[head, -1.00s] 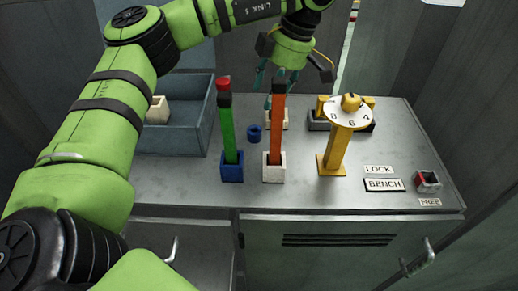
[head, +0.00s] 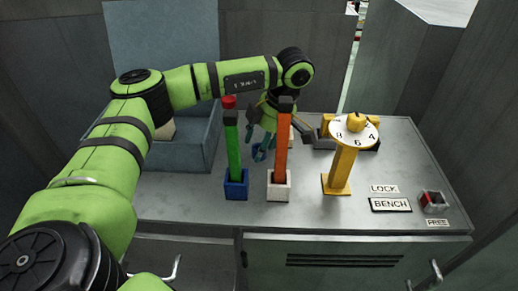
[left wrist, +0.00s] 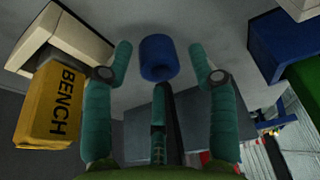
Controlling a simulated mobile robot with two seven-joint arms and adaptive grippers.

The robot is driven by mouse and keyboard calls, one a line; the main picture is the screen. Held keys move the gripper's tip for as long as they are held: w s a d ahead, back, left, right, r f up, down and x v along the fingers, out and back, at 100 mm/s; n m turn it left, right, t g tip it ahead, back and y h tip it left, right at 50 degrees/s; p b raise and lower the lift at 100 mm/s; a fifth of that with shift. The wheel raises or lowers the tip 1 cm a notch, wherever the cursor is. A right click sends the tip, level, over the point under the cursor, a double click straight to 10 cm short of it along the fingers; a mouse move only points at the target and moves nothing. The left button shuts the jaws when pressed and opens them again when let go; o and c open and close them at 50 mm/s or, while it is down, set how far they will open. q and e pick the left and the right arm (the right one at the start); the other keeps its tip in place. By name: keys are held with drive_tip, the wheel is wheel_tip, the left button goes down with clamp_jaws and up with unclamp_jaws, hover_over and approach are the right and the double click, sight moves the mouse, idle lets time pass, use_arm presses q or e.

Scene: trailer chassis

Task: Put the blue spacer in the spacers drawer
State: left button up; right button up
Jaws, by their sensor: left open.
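The blue spacer (head: 259,154), a short ring, sits on the bench top behind the green and orange posts and is partly hidden by my fingers. In the left wrist view the spacer (left wrist: 159,58) lies between and just beyond the fingertips, with a gap on both sides. My left gripper (head: 261,147) is open, pointing down at the spacer, partly behind the orange post. No label marks the spacers drawer; a drawer front with a handle (head: 176,268) shows below the bench at left. My right gripper is not in view.
The green post in a blue base (head: 236,185) and orange post in a white base (head: 279,187) stand close in front. A yellow dial stand (head: 341,170) is to the right. A blue-grey bin (head: 190,155) stands left. A yellow BENCH block (left wrist: 50,108) is beside the left finger.

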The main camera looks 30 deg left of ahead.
use_arm(q)
drive_tip(key=shift+f, duration=0.2)
clamp_jaws()
